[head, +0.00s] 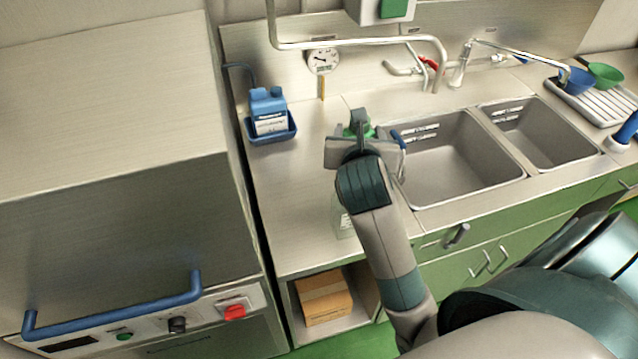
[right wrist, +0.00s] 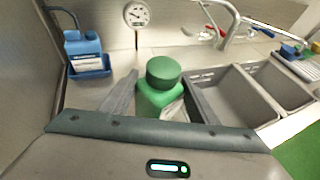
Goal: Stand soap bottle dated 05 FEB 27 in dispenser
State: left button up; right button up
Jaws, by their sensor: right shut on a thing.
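My right gripper (head: 362,137) is over the counter left of the large sink, shut on a green bottle. In the right wrist view the green bottle (right wrist: 150,99) with its round green cap (right wrist: 164,69) stands between the fingers of my right gripper (right wrist: 160,105). Part of a white label shows on its right side; no date is readable. In the head view only a bit of green shows at the gripper. A pale bottle (head: 342,217) stands nearer the counter's front edge, partly hidden by my arm. A grey wall box with a green panel (head: 395,8), possibly the dispenser, is cut off at the top.
A blue jug (head: 267,108) with a white label sits in a blue tray (head: 290,135) at the back left. A large steel machine (head: 120,190) borders the counter's left. A pipe (head: 350,42) and gauge (head: 322,61) are behind. The sink (head: 455,165) lies right. Some counter between is clear.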

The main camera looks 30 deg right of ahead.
jog(key=w+a+f+b, duration=0.1)
jog(key=b, duration=0.2)
jog(key=shift+a+f, duration=0.3)
jog(key=shift+a, duration=0.1)
pick_arm(q)
jog(key=p, duration=0.2)
jog(key=shift+a+f+p, duration=0.3)
jog(key=shift+a+p, duration=0.1)
pick_arm(e)
jog(key=w+a+f, duration=0.5)
jog(key=a, duration=0.3)
jog(key=shift+f, duration=0.15)
pick_arm(q)
jog(key=shift+r+p, duration=0.75)
pick_arm(e)
notch_tip(320, 180, down, 4)
